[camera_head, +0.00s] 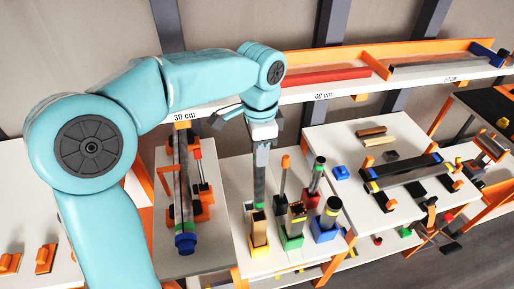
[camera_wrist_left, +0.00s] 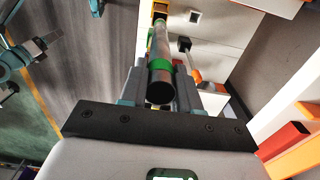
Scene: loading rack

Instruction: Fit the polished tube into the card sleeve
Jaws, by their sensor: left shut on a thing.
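My left gripper (camera_head: 262,140) points down and is shut on the polished tube (camera_head: 260,180), a grey shiny cylinder held upright. In the left wrist view the tube (camera_wrist_left: 161,52) lies between the fingers, with a green band and a dark open end near the camera. In the head view a green band also shows low on the tube. Right below it is a tan sleeve, probably the card sleeve (camera_head: 258,226), in a yellow block (camera_head: 259,246). I cannot tell whether the tube's lower end is inside it or just above.
Close to the right stand a green block (camera_head: 291,241), a blue block (camera_head: 324,232) and a red block (camera_head: 311,200) with upright parts. A long tube on orange supports (camera_head: 183,215) lies to the left. A shelf (camera_head: 310,92) runs behind. A teal arm (camera_wrist_left: 18,40) shows at left in the wrist view.

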